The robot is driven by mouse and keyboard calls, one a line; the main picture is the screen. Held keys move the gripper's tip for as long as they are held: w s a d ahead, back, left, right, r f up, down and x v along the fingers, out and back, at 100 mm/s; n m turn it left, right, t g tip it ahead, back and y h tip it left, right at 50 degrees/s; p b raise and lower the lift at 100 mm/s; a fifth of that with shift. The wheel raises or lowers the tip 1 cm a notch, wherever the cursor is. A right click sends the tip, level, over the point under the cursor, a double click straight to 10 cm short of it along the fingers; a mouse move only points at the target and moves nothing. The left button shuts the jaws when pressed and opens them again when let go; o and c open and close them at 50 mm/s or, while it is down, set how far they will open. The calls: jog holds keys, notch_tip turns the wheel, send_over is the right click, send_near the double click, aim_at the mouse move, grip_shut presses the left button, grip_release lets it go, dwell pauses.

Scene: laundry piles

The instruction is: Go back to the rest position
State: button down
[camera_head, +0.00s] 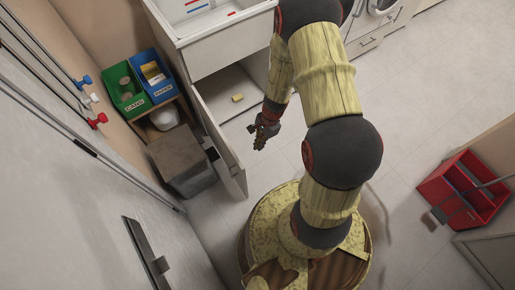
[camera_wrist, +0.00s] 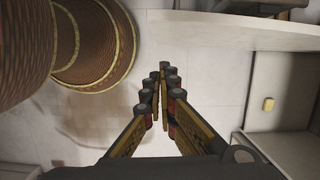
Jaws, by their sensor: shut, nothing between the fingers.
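My gripper (camera_head: 261,140) hangs at the end of my yellow and black arm, just right of the open cabinet door (camera_head: 225,150). In the wrist view my gripper (camera_wrist: 162,82) has its fingertips together with nothing between them. It is above the tiled floor, apart from the cabinet door and from my base. My base shows at the upper left of the wrist view.
A yellow block (camera_head: 238,98) lies inside the open cabinet under the white sink (camera_head: 222,30). Green (camera_head: 127,103) and blue (camera_head: 163,91) bins stand on a shelf at left. A red crate (camera_head: 432,190) is on the floor at right. Floor between is clear.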

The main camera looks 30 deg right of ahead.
jog(key=shift+d+r, duration=0.15)
jog(key=shift+r, duration=0.35)
jog(key=s+a+r+n+g, duration=0.2)
jog(key=s+a+r+n, duration=0.1)
jog(key=s+r+n, duration=0.15)
jog(key=s+a+r+n+t+h, duration=0.1)
jog(key=r+n, duration=0.3)
jog(key=r, duration=1)
jog(key=s+a+r+n+t+h, duration=0.1)
jog(key=s+r+n+t, duration=0.2)
jog(key=r, duration=1)
jog(key=s+a+r+n+t, duration=0.2)
jog(key=r+n+t, duration=0.2)
jog(key=r, duration=1)
jog(key=shift+s+r+n+h, duration=0.3)
jog(key=shift+s+n+h, duration=0.1)
jog(key=shift+n, duration=0.15)
